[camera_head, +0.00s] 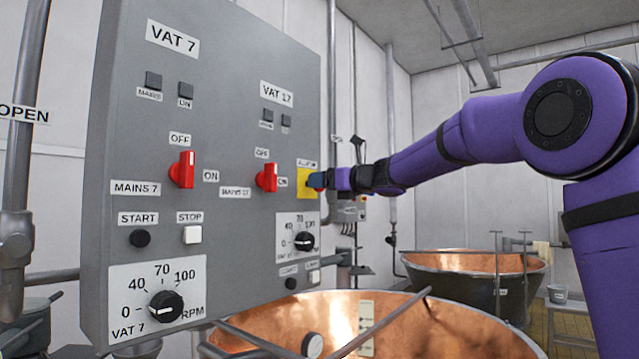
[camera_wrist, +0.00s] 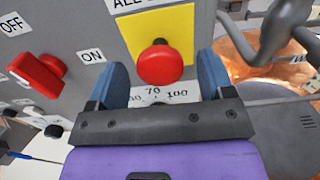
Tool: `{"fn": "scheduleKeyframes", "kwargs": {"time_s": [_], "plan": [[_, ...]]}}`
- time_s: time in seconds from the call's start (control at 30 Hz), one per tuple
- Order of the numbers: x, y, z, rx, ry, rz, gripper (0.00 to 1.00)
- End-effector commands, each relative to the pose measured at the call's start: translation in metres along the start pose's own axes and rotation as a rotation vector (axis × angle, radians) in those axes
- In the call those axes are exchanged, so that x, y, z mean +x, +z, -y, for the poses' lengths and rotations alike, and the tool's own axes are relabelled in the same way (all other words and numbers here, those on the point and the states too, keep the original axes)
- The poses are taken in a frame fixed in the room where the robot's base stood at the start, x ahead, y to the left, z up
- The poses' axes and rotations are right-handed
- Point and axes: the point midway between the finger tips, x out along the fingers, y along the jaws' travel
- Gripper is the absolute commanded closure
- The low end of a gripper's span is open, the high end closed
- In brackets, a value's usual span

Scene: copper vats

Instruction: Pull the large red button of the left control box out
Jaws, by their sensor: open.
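The large red button (camera_wrist: 160,64) sits on a yellow plate (camera_wrist: 180,25) on the grey control box (camera_head: 222,60). In the wrist view it lies between and just beyond the two blue fingers of my gripper (camera_wrist: 157,80), which is open, one finger on each side. I cannot tell whether the fingers touch it. In the head view my gripper (camera_head: 316,181) is at the yellow plate (camera_head: 304,184) near the box's right edge, and the button is mostly hidden behind the fingers.
A red rotary switch (camera_wrist: 38,75) is left of my gripper in the wrist view. Red switches for VAT 7 (camera_head: 183,170) and VAT 17 (camera_head: 267,178) show in the head view. A copper vat (camera_head: 420,325) stands below, another (camera_head: 470,275) behind. Pipes run nearby.

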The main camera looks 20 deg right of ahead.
Motion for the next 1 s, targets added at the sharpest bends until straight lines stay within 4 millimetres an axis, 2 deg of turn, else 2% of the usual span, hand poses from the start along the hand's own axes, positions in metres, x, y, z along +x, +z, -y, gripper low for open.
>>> {"fn": "scheduleKeyframes", "kwargs": {"time_s": [0.2, 0.53, 0.8, 0.83, 1.0], "plan": [[0.018, 0.0, 0.0, -0.001, -0.001, 0.001, 0.25], [0.021, 0.0, 0.0, -0.001, 0.0, 0.001, 0.25], [0.021, 0.0, 0.0, -0.001, 0.0, 0.0, 0.87], [0.021, 0.0, 0.0, -0.001, 0.0, 0.001, 0.93], [0.012, 0.001, 0.0, -0.002, -0.002, 0.0, 0.93]]}}
